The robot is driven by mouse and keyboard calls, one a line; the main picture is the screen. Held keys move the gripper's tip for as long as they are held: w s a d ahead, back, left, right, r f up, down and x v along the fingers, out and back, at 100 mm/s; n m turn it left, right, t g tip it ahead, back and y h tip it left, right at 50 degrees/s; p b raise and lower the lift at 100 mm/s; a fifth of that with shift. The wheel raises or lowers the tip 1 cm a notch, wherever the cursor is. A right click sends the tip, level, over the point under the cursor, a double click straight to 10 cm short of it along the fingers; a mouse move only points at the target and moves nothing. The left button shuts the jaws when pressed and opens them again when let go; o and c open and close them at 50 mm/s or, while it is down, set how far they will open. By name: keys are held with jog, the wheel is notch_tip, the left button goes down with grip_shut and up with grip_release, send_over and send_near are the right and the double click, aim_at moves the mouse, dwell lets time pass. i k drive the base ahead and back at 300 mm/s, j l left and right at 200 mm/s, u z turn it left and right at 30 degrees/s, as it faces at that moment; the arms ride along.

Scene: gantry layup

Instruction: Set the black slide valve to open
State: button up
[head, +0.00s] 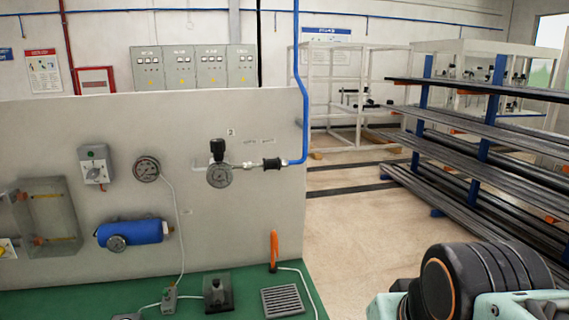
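A short black ribbed sleeve (272,163), which looks like the black slide valve, sits on the air line on the upright grey panel. It lies between a silver fitting (250,165) and the blue pipe (298,130). Two small labels are above it, too small to read. I cannot tell from here which position the sleeve is in. To its left is a regulator with a black knob (217,149) and a round gauge (219,175). Part of my arm shows at the bottom right, well away from the panel. My gripper's fingers are not in view.
The grey panel (250,115) also carries a second gauge (147,169), a grey switch box (95,164) and a blue cylinder (133,232). An orange handle (274,250) and a slotted grey plate (282,300) are on the green bench top (245,288). A bar rack (480,130) stands right; floor between is clear.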

aim_at(268, 165)
jog(key=i+l+u, duration=0.15)
jog(key=l, duration=0.2)
jog(key=i+l+u, duration=0.15)
jog(key=l, duration=0.25)
jog(key=i+l+u, duration=0.25)
jog(key=i+l, duration=0.25)
jog(key=l, duration=0.2)
